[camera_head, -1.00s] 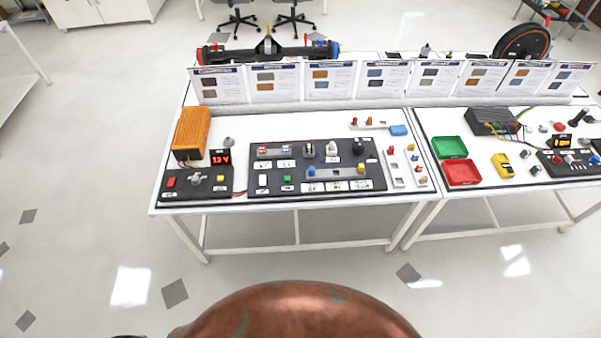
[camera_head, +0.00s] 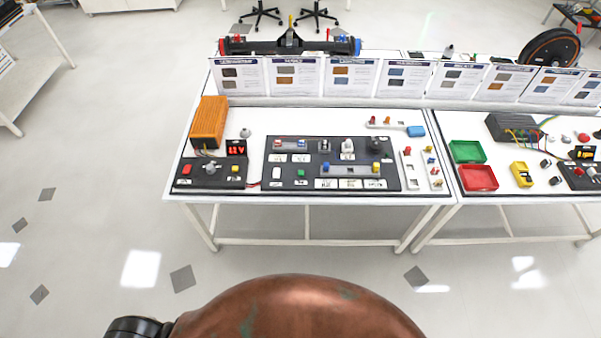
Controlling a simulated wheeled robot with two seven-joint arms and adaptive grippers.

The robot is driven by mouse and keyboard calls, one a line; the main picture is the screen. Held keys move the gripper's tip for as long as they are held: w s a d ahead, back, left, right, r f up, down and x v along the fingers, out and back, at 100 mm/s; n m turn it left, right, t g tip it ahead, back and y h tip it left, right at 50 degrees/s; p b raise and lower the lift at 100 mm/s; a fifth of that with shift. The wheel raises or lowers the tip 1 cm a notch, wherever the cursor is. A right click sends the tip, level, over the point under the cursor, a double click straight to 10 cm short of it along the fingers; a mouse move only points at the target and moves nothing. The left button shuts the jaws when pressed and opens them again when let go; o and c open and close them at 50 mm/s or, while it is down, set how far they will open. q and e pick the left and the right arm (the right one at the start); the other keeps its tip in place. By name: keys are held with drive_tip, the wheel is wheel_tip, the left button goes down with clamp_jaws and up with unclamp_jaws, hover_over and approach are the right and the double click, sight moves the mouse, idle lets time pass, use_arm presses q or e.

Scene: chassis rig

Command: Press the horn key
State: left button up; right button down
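A dark control panel (camera_head: 330,179) lies on the left white table. It carries several switches, knobs and small white labels, among them a white key (camera_head: 275,172), a green key (camera_head: 301,173) and a yellow knob (camera_head: 376,167). The labels are too small to read, so I cannot tell which key is the horn key. A smaller dark panel (camera_head: 209,183) to its left has a red key (camera_head: 187,169), a grey knob, a yellow key (camera_head: 236,168) and a red digital display (camera_head: 236,148). Neither of my grippers shows in the head view.
An orange box (camera_head: 209,121) stands behind the small panel. Upright information sheets (camera_head: 351,79) line the table's back. The right table holds a green tray (camera_head: 467,151), a red tray (camera_head: 478,178) and a yellow meter (camera_head: 521,174). The floor before the tables is clear.

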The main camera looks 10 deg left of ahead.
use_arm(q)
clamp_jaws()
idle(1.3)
